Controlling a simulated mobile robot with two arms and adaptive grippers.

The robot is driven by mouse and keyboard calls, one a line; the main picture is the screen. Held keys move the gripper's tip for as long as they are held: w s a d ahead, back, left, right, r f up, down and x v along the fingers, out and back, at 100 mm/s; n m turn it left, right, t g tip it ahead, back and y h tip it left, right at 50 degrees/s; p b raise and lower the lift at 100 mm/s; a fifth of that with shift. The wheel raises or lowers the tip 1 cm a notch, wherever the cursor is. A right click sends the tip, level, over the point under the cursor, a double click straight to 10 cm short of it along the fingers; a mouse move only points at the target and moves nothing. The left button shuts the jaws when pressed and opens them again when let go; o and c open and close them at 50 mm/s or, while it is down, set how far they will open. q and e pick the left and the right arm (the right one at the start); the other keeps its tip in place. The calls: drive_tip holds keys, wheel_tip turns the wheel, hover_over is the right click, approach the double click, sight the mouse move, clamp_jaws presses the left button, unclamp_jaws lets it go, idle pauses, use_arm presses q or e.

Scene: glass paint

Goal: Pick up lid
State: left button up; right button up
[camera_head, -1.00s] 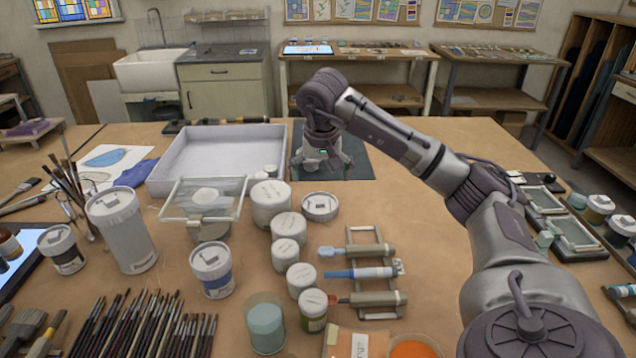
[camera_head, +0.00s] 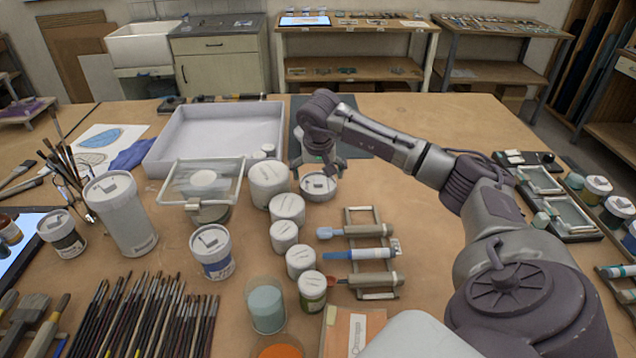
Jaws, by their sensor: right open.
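My left gripper is not in view.
A row of white-lidded jars (camera_head: 287,206) runs close to the left of the lid. A rack of tools (camera_head: 362,252) lies in front, and a large white tray (camera_head: 178,172) stands behind left. A dark mat lies behind the gripper. The table right of the lid is clear.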

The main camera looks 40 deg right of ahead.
sight(318, 181)
drive_tip(key=x, duration=0.3)
drive_tip(key=shift+w+d+f+p, duration=0.1)
drive_tip(key=shift+d+f+p, duration=0.05)
drive_tip(key=shift+f+p, duration=0.15)
drive_tip(key=shift+r, duration=0.1)
drive_tip(key=c, duration=0.5)
drive_tip(key=shift+r, duration=0.15)
